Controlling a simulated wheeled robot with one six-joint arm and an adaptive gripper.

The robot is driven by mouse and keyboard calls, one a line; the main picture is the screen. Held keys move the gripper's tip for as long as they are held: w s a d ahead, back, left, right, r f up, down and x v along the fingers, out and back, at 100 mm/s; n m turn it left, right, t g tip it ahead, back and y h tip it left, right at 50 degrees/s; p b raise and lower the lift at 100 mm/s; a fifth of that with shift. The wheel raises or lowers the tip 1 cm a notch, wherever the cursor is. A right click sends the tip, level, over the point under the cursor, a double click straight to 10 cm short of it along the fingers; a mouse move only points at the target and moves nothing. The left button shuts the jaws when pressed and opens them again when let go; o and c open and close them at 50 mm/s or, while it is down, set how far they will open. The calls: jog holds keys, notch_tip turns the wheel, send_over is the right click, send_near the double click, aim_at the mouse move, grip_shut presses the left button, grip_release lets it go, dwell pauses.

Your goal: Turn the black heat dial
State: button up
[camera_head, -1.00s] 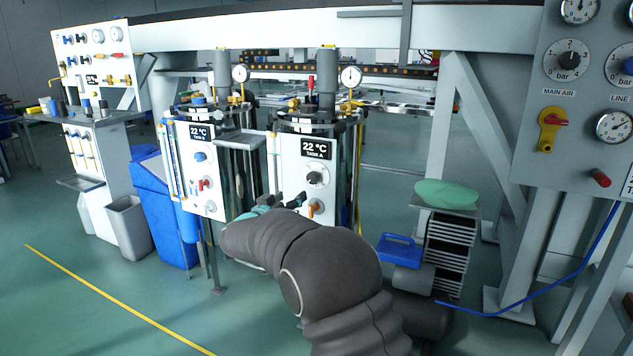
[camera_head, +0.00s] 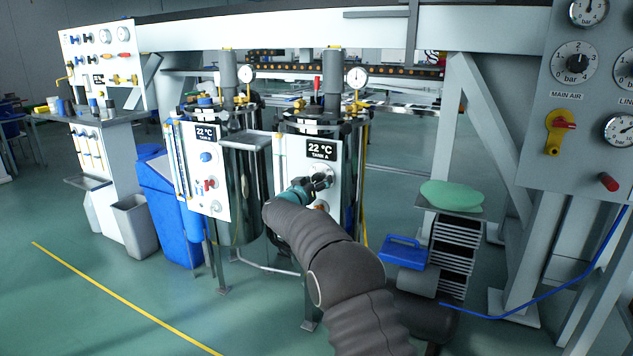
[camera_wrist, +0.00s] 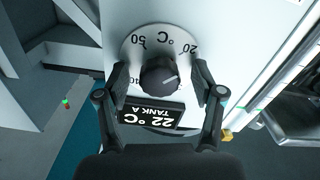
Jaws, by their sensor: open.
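The black heat dial (camera_wrist: 158,76) sits on a round scale plate marked in °C on the white Tank A panel (camera_wrist: 190,14). In the wrist view, which is upside down, its pointer line aims to the right and slightly up. My gripper (camera_wrist: 160,82) is open, with one finger on each side of the dial; I cannot tell whether they touch it. In the head view my gripper (camera_head: 318,180) is at the Tank A panel and hides most of the dial. The Tank A display (camera_head: 321,149) reads 22 °C.
An orange-handled valve (camera_head: 321,206) is just below my gripper, mostly hidden. The Tank B panel (camera_head: 205,170), with blue and red knobs, stands to the left. A grey shelf (camera_head: 246,140) juts out between the panels. A stand with a green pad (camera_head: 452,195) is at right.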

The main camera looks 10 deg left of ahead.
jog(key=shift+w+d, duration=0.1)
jog(key=shift+w, duration=0.15)
jog(key=c, duration=1.2)
jog(key=shift+o, duration=0.2)
jog(key=shift+r+m, duration=0.1)
jog(key=shift+m, duration=0.2)
